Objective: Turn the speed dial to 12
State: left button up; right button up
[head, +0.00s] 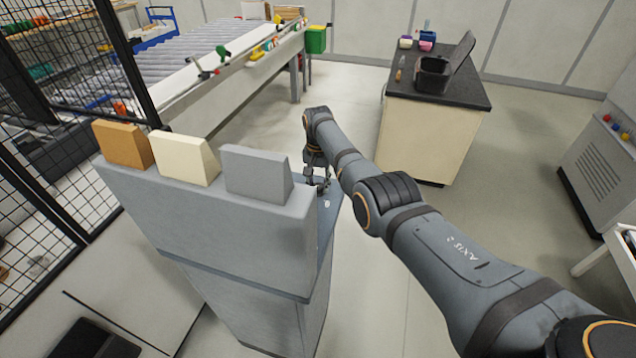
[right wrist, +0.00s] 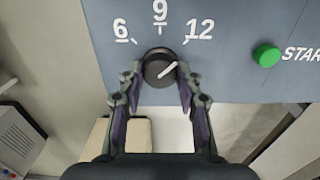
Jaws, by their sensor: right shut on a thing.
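The speed dial (right wrist: 160,67) is a round black knob with a white pointer line, on a blue-grey panel (right wrist: 230,80). Marks 6, 9 and 12 (right wrist: 199,30) are printed above it. The pointer slants up and right, roughly toward the 12 mark. My right gripper (right wrist: 160,74) is shut on the dial, one finger on each side. In the head view the right gripper (head: 318,187) is at the side of the grey machine (head: 225,235), and the dial's face cannot be made out there. My left gripper is not in view.
A green START button (right wrist: 266,55) is right of the dial. Three blocks, brown (head: 122,143), cream (head: 180,157) and grey (head: 255,172), stand on the machine. A dark-topped cabinet (head: 430,130) is behind my right arm. A mesh fence (head: 35,180) is at left.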

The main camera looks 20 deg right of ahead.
aim_at(318, 185)
jog(key=shift+r, duration=0.1)
jog(key=o, duration=1.2)
jog(key=shift+c, duration=0.2)
notch_tip(318, 185, up, 12)
